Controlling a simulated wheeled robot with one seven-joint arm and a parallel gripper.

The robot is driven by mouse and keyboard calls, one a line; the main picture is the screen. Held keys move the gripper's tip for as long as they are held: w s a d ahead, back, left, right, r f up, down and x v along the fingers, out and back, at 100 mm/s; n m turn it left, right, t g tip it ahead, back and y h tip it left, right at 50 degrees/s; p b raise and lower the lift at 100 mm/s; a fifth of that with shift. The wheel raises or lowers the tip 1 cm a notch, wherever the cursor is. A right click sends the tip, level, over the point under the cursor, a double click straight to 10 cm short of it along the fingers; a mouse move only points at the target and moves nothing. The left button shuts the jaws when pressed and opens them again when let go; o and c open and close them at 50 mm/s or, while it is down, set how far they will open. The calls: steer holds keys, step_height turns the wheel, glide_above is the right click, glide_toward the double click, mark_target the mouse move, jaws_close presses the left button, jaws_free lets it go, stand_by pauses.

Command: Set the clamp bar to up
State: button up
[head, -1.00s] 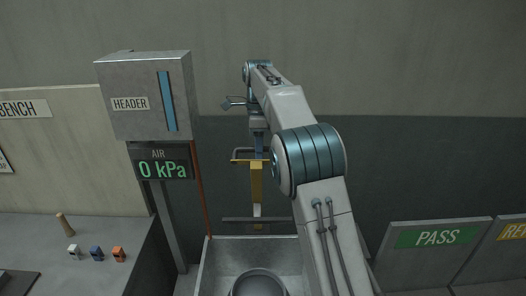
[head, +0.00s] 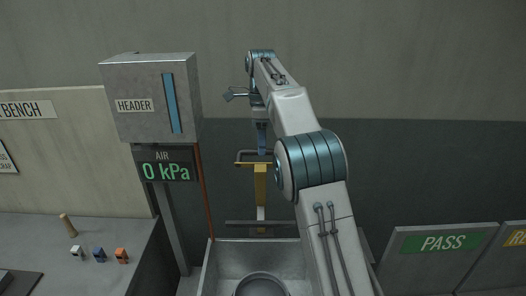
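A yellow upright piece (head: 260,186) with a yellow crosspiece on top stands behind the grey bin. A thin grey rod (head: 238,156) bends around its upper left. A dark horizontal bar (head: 240,223) crosses near its lower end. I cannot tell for sure which of these is the clamp bar. My gripper (head: 262,152) points down just above the yellow crosspiece, with its blue fingers seen edge-on. A small gap seems to show between the fingers and the crosspiece. Whether the fingers are open or shut does not show.
A grey bin (head: 220,262) holding a round dark vessel (head: 262,286) stands in front. The header box (head: 150,100) and a 0 kPa display (head: 166,170) are at left. A bench (head: 120,232) with small blocks lies further left. A PASS panel (head: 440,256) is at right.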

steer(key=s+d+r, duration=0.3)
steer(key=d+r, duration=0.4)
steer(key=d, duration=0.4)
steer(key=shift+s+r+b, duration=0.25)
steer(key=shift+s+b, duration=0.15)
steer(key=shift+b, duration=0.05)
